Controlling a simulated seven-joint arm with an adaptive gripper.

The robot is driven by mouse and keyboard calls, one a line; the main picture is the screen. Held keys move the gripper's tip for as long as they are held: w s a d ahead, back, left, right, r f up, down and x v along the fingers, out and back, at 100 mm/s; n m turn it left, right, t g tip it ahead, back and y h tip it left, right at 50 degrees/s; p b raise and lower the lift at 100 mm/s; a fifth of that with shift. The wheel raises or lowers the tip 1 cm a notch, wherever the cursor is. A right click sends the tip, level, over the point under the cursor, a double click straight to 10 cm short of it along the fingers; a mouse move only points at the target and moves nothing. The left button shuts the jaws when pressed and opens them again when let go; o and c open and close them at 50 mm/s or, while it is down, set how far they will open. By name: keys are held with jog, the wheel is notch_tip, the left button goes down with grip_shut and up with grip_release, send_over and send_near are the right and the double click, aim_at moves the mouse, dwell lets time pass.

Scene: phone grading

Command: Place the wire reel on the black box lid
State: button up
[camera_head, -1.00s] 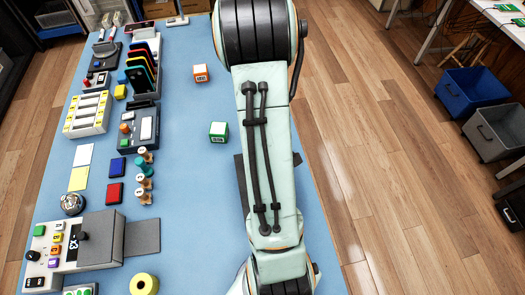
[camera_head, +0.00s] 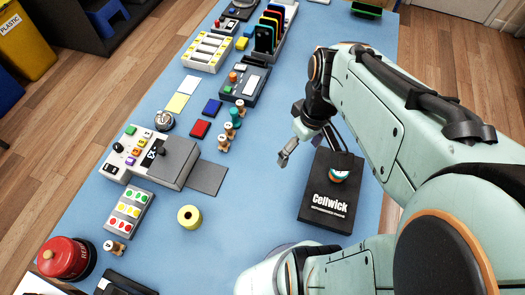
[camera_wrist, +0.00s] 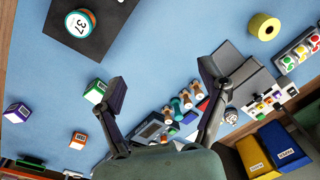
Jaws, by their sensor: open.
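The black box lid (camera_head: 318,215), marked "Cellwick", lies flat on the blue table, right of centre in the head view. A short round piece (camera_head: 338,176), teal and orange with a white top, rests on it and appears to be the wire reel. In the wrist view this reel (camera_wrist: 80,22) shows "37" on its top and sits on the dark lid (camera_wrist: 113,33). My gripper (camera_wrist: 163,85) is open and empty, its fingers spread and apart from the reel. In the head view my gripper (camera_head: 300,150) hangs beyond the lid, to its upper left.
A yellow ring-shaped roll (camera_head: 190,217) lies left of the lid. Several small pegs (camera_head: 236,115) and a grey device (camera_head: 173,162) stand further left. Green (camera_wrist: 95,92), orange (camera_wrist: 78,140) and purple (camera_wrist: 16,112) marked cubes lie near my gripper. Blue table is clear between roll and lid.

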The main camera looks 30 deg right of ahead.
jog(key=s+a+r, duration=0.2)
jog(key=s+a, duration=0.5)
jog(key=a, duration=0.3)
jog(key=shift+a+r+m+g, duration=0.3)
jog(key=shift+r, duration=0.05)
dwell(0.4)
